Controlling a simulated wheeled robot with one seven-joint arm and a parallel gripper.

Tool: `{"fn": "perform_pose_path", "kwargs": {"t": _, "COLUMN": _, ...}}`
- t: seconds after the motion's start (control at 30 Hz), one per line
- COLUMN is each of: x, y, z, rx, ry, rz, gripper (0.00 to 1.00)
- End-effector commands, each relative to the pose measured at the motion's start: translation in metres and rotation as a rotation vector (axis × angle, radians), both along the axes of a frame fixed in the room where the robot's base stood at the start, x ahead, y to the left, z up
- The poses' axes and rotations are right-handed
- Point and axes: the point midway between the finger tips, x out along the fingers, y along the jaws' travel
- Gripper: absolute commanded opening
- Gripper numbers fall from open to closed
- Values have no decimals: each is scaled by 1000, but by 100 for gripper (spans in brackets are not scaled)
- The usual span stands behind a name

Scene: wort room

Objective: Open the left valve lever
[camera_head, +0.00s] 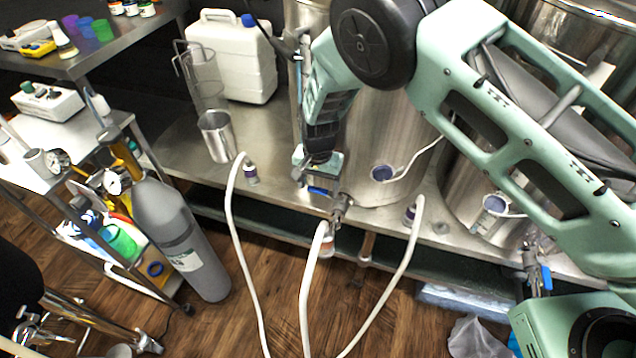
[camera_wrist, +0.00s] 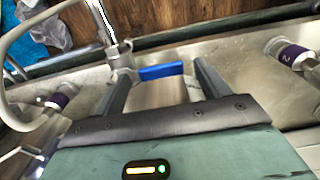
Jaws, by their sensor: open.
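The left valve (camera_head: 340,206) is a metal fitting low on the front of the left steel tank. Its blue lever (camera_head: 318,191) points left in the head view, partly hidden by my gripper (camera_head: 317,176). In the wrist view the blue lever (camera_wrist: 160,71) runs sideways from the valve body (camera_wrist: 122,66) towards the right finger. My gripper (camera_wrist: 162,82) is open, its fingers apart, with the lever across the gap near the fingertips. Whether a finger touches the lever cannot be told.
A second valve with a blue lever (camera_head: 546,278) is on the right tank. White hoses (camera_head: 304,290) hang from the bench edge. A steel pitcher (camera_head: 217,136) and white jerrycan (camera_head: 232,58) stand left on the bench (camera_head: 180,150). A grey gas cylinder (camera_head: 180,235) stands in front.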

Motion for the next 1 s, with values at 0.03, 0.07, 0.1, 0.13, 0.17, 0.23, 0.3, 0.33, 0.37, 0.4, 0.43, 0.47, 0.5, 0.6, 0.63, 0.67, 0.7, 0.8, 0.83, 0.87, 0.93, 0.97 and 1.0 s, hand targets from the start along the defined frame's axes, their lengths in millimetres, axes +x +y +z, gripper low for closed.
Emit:
{"fn": "perform_pose_path", "kwargs": {"t": 0.03, "x": 0, "y": 0, "z": 0, "rx": 0, "ry": 0, "rz": 0, "gripper": 75}}
{"fn": "perform_pose_path", "kwargs": {"t": 0.07, "x": 0, "y": 0, "z": 0, "rx": 0, "ry": 0, "rz": 0, "gripper": 75}}
{"fn": "perform_pose_path", "kwargs": {"t": 0.1, "x": 0, "y": 0, "z": 0, "rx": 0, "ry": 0, "rz": 0, "gripper": 63}}
{"fn": "perform_pose_path", "kwargs": {"t": 0.13, "x": 0, "y": 0, "z": 0, "rx": 0, "ry": 0, "rz": 0, "gripper": 55}}
{"fn": "perform_pose_path", "kwargs": {"t": 0.17, "x": 0, "y": 0, "z": 0, "rx": 0, "ry": 0, "rz": 0, "gripper": 47}}
{"fn": "perform_pose_path", "kwargs": {"t": 0.23, "x": 0, "y": 0, "z": 0, "rx": 0, "ry": 0, "rz": 0, "gripper": 27}}
{"fn": "perform_pose_path", "kwargs": {"t": 0.3, "x": 0, "y": 0, "z": 0, "rx": 0, "ry": 0, "rz": 0, "gripper": 12}}
{"fn": "perform_pose_path", "kwargs": {"t": 0.33, "x": 0, "y": 0, "z": 0, "rx": 0, "ry": 0, "rz": 0, "gripper": 12}}
{"fn": "perform_pose_path", "kwargs": {"t": 0.37, "x": 0, "y": 0, "z": 0, "rx": 0, "ry": 0, "rz": 1, "gripper": 12}}
{"fn": "perform_pose_path", "kwargs": {"t": 0.4, "x": 0, "y": 0, "z": 1, "rx": 0, "ry": 0, "rz": 3, "gripper": 12}}
{"fn": "perform_pose_path", "kwargs": {"t": 0.43, "x": 0, "y": 0, "z": 1, "rx": 0, "ry": 0, "rz": 5, "gripper": 12}}
{"fn": "perform_pose_path", "kwargs": {"t": 0.47, "x": 0, "y": 0, "z": 1, "rx": 0, "ry": 0, "rz": 8, "gripper": 12}}
{"fn": "perform_pose_path", "kwargs": {"t": 0.5, "x": -1, "y": 0, "z": 1, "rx": 1, "ry": 0, "rz": 15, "gripper": 12}}
{"fn": "perform_pose_path", "kwargs": {"t": 0.6, "x": -2, "y": 1, "z": 1, "rx": 1, "ry": 0, "rz": 42, "gripper": 12}}
{"fn": "perform_pose_path", "kwargs": {"t": 0.63, "x": -3, "y": 1, "z": 1, "rx": 1, "ry": 0, "rz": 54, "gripper": 12}}
{"fn": "perform_pose_path", "kwargs": {"t": 0.67, "x": -4, "y": 2, "z": 1, "rx": 1, "ry": 0, "rz": 68, "gripper": 12}}
{"fn": "perform_pose_path", "kwargs": {"t": 0.7, "x": -5, "y": 2, "z": 1, "rx": 2, "ry": -1, "rz": 89, "gripper": 12}}
{"fn": "perform_pose_path", "kwargs": {"t": 0.8, "x": -9, "y": 2, "z": 2, "rx": 1, "ry": 1, "rz": 153, "gripper": 12}}
{"fn": "perform_pose_path", "kwargs": {"t": 0.83, "x": -11, "y": 3, "z": 2, "rx": 2, "ry": 0, "rz": 175, "gripper": 12}}
{"fn": "perform_pose_path", "kwargs": {"t": 0.87, "x": -12, "y": 3, "z": 2, "rx": 1, "ry": 0, "rz": 201, "gripper": 12}}
{"fn": "perform_pose_path", "kwargs": {"t": 0.93, "x": -16, "y": 4, "z": 2, "rx": 1, "ry": 0, "rz": 262, "gripper": 12}}
{"fn": "perform_pose_path", "kwargs": {"t": 0.97, "x": -18, "y": 4, "z": 2, "rx": 1, "ry": 1, "rz": 289, "gripper": 12}}
{"fn": "perform_pose_path", "kwargs": {"t": 1.0, "x": -20, "y": 4, "z": 2, "rx": 1, "ry": 1, "rz": 327, "gripper": 12}}
